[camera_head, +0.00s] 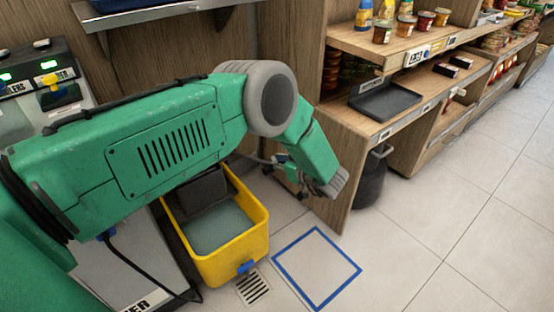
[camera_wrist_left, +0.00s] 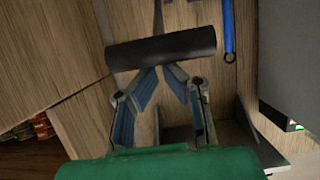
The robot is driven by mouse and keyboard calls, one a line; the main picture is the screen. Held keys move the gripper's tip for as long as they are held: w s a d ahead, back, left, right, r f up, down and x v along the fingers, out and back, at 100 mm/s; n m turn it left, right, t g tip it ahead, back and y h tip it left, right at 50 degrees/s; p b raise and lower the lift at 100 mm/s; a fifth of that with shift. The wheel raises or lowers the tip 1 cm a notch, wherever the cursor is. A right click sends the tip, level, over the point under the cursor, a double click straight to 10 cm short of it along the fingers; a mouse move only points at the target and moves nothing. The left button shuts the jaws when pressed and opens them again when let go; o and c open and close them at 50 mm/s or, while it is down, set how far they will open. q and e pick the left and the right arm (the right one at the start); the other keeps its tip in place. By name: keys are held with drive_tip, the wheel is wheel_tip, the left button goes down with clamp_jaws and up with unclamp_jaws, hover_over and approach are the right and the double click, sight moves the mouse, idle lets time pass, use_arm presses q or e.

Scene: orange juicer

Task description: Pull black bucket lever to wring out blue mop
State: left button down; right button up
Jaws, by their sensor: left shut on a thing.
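The yellow bucket (camera_head: 232,254) stands on the floor at the lower middle of the head view, with grey-blue water and a black wringer (camera_head: 205,190) at its back. My left arm reaches over it. My left gripper (camera_head: 272,163) is right of the bucket's far end, partly hidden by my arm. In the left wrist view, its fingers (camera_wrist_left: 160,70) are closed on a black cylindrical grip (camera_wrist_left: 160,48), which looks like the lever's handle. A blue rod (camera_wrist_left: 229,30), perhaps the mop handle, is right of the grip. The mop head cannot be made out. My right gripper is not in view.
A wooden shelf unit (camera_head: 345,150) with jars and a black tray (camera_head: 385,101) stands close to the right of my left gripper. A dark bin (camera_head: 372,180) is beneath it. A blue square outline (camera_head: 317,268) marks clear floor.

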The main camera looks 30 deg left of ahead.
use_arm(q)
drive_tip(key=shift+s+d+f+h, duration=0.15)
drive_tip(key=shift+s+d+f, duration=0.15)
drive_tip(key=shift+f, duration=0.25)
drive_tip(key=shift+s+d+f+h, duration=0.15)
drive_tip(key=shift+s+d+f, duration=0.15)
drive_tip(key=shift+f, duration=0.2)
drive_tip(key=shift+d, duration=0.1)
drive_tip(key=r+v, duration=0.1)
drive_tip(key=v, duration=0.9)
drive_tip(key=shift+w+r, duration=0.25)
drive_tip(key=shift+r, duration=0.3)
drive_tip(key=shift+d, duration=0.2)
drive_tip(key=shift+d+r, duration=0.1)
drive_tip(key=shift+d, duration=0.15)
